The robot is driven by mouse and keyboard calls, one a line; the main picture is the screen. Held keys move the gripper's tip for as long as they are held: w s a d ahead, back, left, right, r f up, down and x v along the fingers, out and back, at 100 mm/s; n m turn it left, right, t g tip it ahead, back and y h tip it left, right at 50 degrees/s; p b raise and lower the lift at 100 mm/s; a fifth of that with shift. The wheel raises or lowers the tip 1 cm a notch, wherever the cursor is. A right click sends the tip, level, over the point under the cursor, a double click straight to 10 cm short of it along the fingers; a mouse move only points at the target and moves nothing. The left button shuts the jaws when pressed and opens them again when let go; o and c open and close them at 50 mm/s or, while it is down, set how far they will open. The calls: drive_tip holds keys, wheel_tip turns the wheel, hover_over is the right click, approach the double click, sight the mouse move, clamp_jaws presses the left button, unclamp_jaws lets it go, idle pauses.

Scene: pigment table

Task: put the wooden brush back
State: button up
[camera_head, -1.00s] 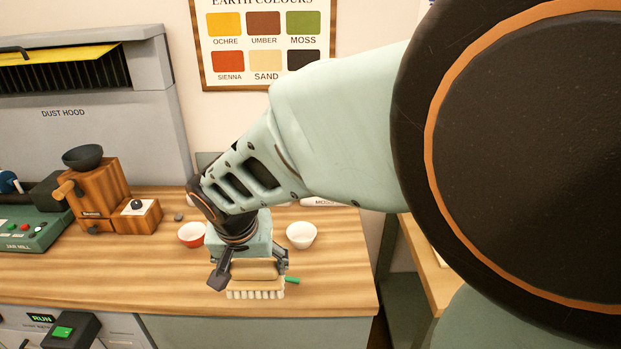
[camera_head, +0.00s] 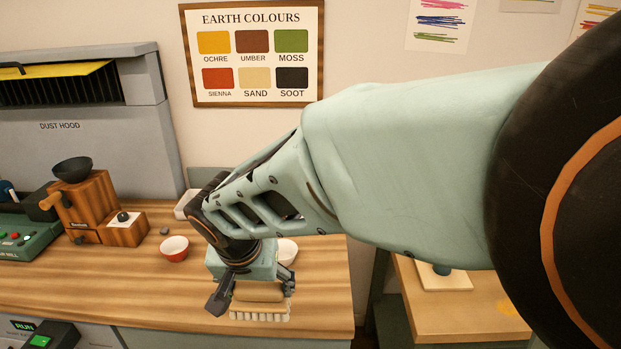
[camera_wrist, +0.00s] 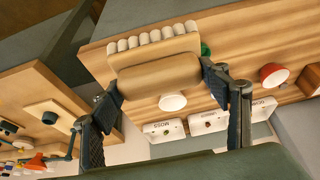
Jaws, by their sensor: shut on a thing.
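My gripper (camera_head: 254,293) is shut on the wooden brush (camera_head: 259,293), gripping it from both sides. The brush has a pale wooden body and a row of thick cream bristle tufts, which point down in the head view. It appears over the front part of the wooden worktop (camera_head: 170,300); its height above the top is hard to tell. In the wrist view, the brush (camera_wrist: 155,76) lies between the two dark fingers, with its bristles toward the top of the picture.
A red bowl (camera_head: 174,249) and a white bowl (camera_head: 287,251), partly hidden by my gripper, stand behind. A wooden grinder (camera_head: 92,207) is at left. A lower side table (camera_head: 455,310) holds a board with a knob (camera_head: 442,270). Labelled white trays (camera_wrist: 208,122) show in the wrist view.

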drive_tip(key=w+d+f, duration=0.2)
drive_tip(key=w+f, duration=0.1)
drive_tip(key=w+d+f, duration=0.3)
drive_tip(key=w, duration=0.1)
drive_tip(key=w+d+f+p, duration=0.1)
drive_tip(key=w+d+f, duration=0.2)
drive_tip(key=w, duration=0.1)
drive_tip(key=shift+d+f, duration=0.15)
drive_tip(key=shift+f, duration=0.2)
drive_tip(key=shift+f+p, duration=0.3)
drive_tip(key=shift+f, duration=1.3)
drive_tip(key=shift+f, duration=0.2)
drive_tip(key=o, duration=1.1)
drive_tip(key=shift+o, duration=0.2)
drive_tip(key=shift+r, duration=0.1)
